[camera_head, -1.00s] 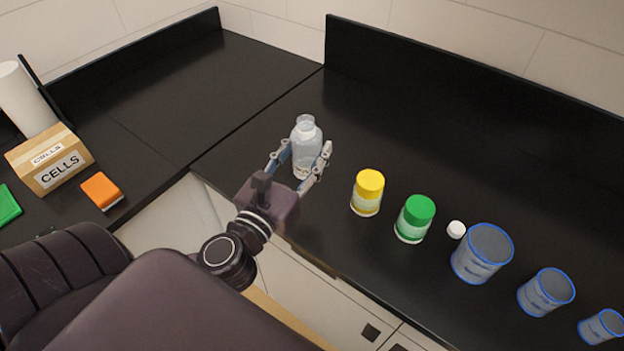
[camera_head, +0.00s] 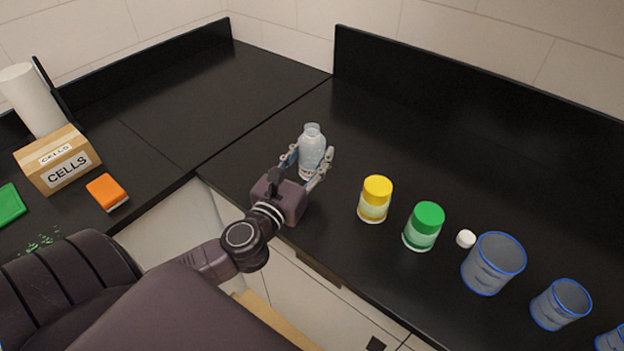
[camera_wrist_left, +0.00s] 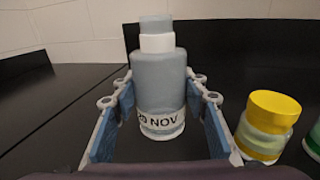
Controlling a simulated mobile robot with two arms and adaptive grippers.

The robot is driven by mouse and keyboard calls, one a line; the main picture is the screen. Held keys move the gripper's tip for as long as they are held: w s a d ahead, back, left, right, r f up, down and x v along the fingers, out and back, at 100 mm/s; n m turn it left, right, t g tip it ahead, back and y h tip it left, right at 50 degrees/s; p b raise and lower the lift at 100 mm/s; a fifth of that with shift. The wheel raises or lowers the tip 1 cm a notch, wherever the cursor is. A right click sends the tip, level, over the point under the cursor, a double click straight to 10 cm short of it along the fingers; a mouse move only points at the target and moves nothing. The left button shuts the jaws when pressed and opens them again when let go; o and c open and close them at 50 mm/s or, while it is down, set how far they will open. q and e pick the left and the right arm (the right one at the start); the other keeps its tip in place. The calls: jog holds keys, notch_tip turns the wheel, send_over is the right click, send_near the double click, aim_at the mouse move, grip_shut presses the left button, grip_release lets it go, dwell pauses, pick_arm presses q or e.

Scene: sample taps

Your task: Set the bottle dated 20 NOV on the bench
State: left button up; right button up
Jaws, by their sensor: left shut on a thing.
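The clear bottle (camera_head: 311,148) stands upright at the left part of the right-hand black bench, near the inner corner. In the left wrist view the bottle (camera_wrist_left: 158,85) has a white band at its neck and a label reading "NOV", with the digits before it partly cut off. My left gripper (camera_head: 309,165) is shut on the bottle, a finger on each side; its fingers also flank it in the left wrist view. I cannot tell whether the bottle's base touches the bench (camera_head: 400,140). My right gripper is not in view.
A yellow-capped jar (camera_head: 375,199), a green-capped jar (camera_head: 424,226), a small white cap (camera_head: 466,239) and blue-rimmed beakers (camera_head: 493,264) line the bench to the right. A CELLS box (camera_head: 57,160) and orange block (camera_head: 107,192) are left. The bench behind the bottle is clear.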

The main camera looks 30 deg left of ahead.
aim_at(306, 172)
pick_arm(q)
notch_tip(306, 172, down, 3)
jog(key=shift+f+b, duration=0.1)
jog(key=shift+b, duration=0.25)
jog(key=shift+f+b, duration=0.6)
jog(key=shift+f, duration=1.15)
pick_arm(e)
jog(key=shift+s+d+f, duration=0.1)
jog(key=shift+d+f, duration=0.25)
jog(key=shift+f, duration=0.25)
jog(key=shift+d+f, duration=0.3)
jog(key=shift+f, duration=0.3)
pick_arm(q)
jog(key=shift+f, duration=0.15)
jog(key=o, duration=1.5)
jog(key=shift+c, duration=0.2)
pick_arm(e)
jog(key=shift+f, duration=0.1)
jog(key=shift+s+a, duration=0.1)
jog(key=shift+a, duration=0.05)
